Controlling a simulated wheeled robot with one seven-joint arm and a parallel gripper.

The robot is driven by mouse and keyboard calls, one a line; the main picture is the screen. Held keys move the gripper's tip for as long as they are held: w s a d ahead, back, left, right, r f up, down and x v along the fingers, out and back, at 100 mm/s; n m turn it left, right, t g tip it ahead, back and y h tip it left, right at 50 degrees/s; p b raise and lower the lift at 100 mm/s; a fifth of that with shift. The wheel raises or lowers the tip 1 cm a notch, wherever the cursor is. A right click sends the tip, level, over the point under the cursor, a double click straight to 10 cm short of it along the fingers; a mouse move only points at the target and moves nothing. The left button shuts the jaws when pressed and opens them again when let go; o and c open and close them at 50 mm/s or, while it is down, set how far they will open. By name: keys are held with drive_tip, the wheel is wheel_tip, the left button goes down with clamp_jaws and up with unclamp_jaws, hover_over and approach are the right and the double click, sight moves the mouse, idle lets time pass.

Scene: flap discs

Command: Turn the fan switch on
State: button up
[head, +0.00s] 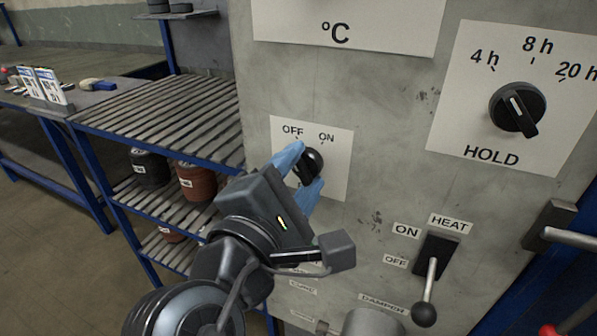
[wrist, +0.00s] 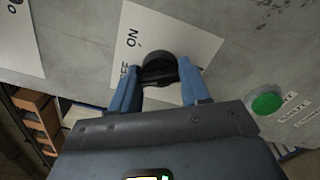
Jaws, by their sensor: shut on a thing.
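The fan switch is a black rotary knob (head: 313,160) on a white plate (head: 340,150) marked OFF at upper left and ON at upper right, on the grey panel. My gripper (head: 303,176) has its blue fingers on either side of the knob and is shut on it. In the wrist view, the knob (wrist: 158,62) sits between the two fingers (wrist: 160,82), with ON beside it and OFF partly covered. The fingers hide part of the knob, so I cannot tell exactly which mark it points to. Any name on the plate's lower part is hidden.
The HEAT lever (head: 430,285) sticks out at lower right, with a HOLD knob (head: 517,108) above it. A green button (wrist: 266,103) shows in the wrist view. A slatted blue shelf (head: 160,115) with jars stands left of the panel.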

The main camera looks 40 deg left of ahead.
drive_tip(key=c, duration=0.4)
drive_tip(key=shift+f+m, duration=0.1)
drive_tip(key=shift+m, duration=0.2)
drive_tip(key=m+b, duration=0.2)
drive_tip(key=m, duration=0.3)
drive_tip(key=shift+f, duration=0.15)
drive_tip(key=m+b, duration=0.3)
drive_tip(key=m, duration=0.3)
idle(0.3)
drive_tip(key=o, duration=1)
drive_tip(key=shift+o, duration=0.2)
